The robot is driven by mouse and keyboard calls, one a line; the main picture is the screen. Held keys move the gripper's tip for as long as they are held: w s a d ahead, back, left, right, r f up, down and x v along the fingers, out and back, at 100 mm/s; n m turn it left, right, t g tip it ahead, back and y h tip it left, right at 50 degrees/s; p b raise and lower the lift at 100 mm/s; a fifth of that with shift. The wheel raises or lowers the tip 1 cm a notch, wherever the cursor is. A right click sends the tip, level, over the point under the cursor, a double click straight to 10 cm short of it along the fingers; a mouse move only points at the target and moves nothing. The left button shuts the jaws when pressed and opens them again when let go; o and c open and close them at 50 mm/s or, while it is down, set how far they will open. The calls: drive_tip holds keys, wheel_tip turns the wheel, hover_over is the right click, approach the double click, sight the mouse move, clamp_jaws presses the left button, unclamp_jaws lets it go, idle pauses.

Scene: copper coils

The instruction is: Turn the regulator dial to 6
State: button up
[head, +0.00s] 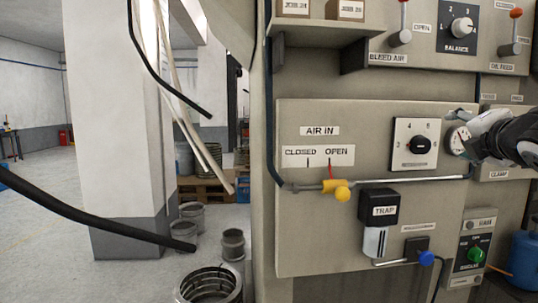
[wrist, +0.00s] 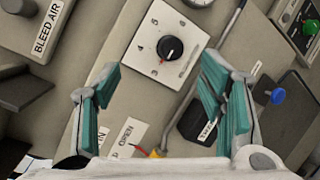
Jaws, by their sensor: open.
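The regulator dial is a black round knob (head: 421,145) on a white square plate with numbers, set on the beige panel. In the wrist view the knob (wrist: 170,48) shows beyond the fingers, with the numbers on its plate turned at an angle. A small red mark shows on the knob, but I cannot tell exactly which number it points to. My gripper (wrist: 160,78) is open and empty, its teal finger pads spread to either side below the knob, apart from it. In the head view my gripper (head: 466,132) is right of the dial, in front of the gauge.
A gauge (head: 457,141) sits right of the dial, partly covered by my gripper. Below are a pipe, a yellow valve handle (head: 342,193), a TRAP unit (head: 380,204) and a blue knob (head: 426,258). A shelf (head: 318,33) juts out above. Coils and a pillar stand left.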

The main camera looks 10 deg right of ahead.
sight(425, 146)
drive_tip(key=w+d+f+n+t+y+b, duration=0.1)
drive_tip(key=d+f+n+y+b, duration=0.15)
drive_tip(key=n, duration=0.55)
drive_tip(key=w+d+f+n+t+y+b, duration=0.1)
drive_tip(key=w+d+f+n+y+b, duration=0.2)
drive_tip(key=n, duration=0.4)
drive_tip(key=shift+n+y, duration=0.3)
drive_tip(key=shift+y, duration=0.05)
drive_tip(key=w+p, duration=0.2)
drive_tip(key=w, duration=1)
drive_tip(key=shift+w, duration=0.2)
drive_tip(key=c, duration=1.2)
